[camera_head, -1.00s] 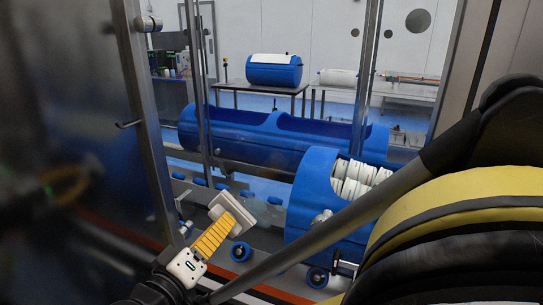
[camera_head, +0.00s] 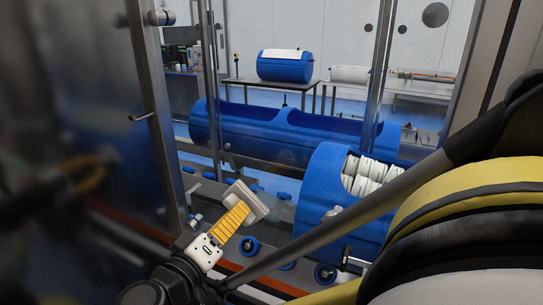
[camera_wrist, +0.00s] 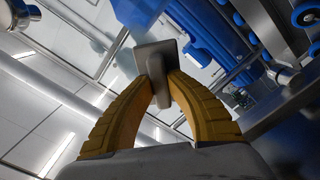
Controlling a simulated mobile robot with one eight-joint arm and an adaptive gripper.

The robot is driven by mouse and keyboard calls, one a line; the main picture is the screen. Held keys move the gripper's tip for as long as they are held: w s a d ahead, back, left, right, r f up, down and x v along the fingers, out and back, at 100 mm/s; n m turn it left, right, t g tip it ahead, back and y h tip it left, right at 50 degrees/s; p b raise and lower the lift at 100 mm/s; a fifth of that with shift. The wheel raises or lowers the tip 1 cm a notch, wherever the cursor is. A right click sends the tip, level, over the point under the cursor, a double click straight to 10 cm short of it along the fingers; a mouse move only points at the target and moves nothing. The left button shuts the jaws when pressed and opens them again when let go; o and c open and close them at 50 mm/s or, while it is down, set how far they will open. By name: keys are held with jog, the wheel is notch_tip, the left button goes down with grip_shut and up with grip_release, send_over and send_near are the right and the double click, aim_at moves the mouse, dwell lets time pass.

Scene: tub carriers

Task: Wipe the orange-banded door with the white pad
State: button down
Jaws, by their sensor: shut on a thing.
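My gripper (camera_head: 238,211), with yellow ribbed fingers, is shut on the pale white-grey pad (camera_head: 249,200) at lower centre in the head view. In the wrist view the curved fingers of my gripper (camera_wrist: 161,88) close on the pad's grip, with its flat plate (camera_wrist: 154,60) beyond them. A tinted glass door panel (camera_head: 75,120) with a metal frame (camera_head: 150,110) and a handle (camera_head: 140,118) fills the left. An orange stripe (camera_head: 130,226) shows low through or below it. I cannot tell whether the stripe belongs to this door. The pad appears clear of the glass.
A blue wheeled tub carrier (camera_head: 325,195) holding white rolls stands right of my gripper. A long blue tub (camera_head: 240,135) lies behind it. A thin metal post (camera_head: 378,80) stands further right. A blue drum (camera_head: 284,68) rests on a back table.

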jog(key=shift+s+d, duration=0.7)
jog(key=shift+d, duration=0.95)
jog(key=shift+s+d, duration=0.65)
jog(key=shift+d, duration=1.05)
jog(key=shift+s+d, duration=0.7)
jog(key=shift+d, duration=1.3)
jog(key=w+a+b, duration=0.1)
jog(key=w+a, duration=0.3)
jog(key=a, duration=0.7)
jog(key=shift+s, duration=0.1)
jog(key=shift+v, duration=2.95)
jog(key=shift+s, duration=0.1)
jog(key=v, duration=0.2)
jog(key=shift+s+b, duration=0.3)
jog(key=shift+s, duration=0.1)
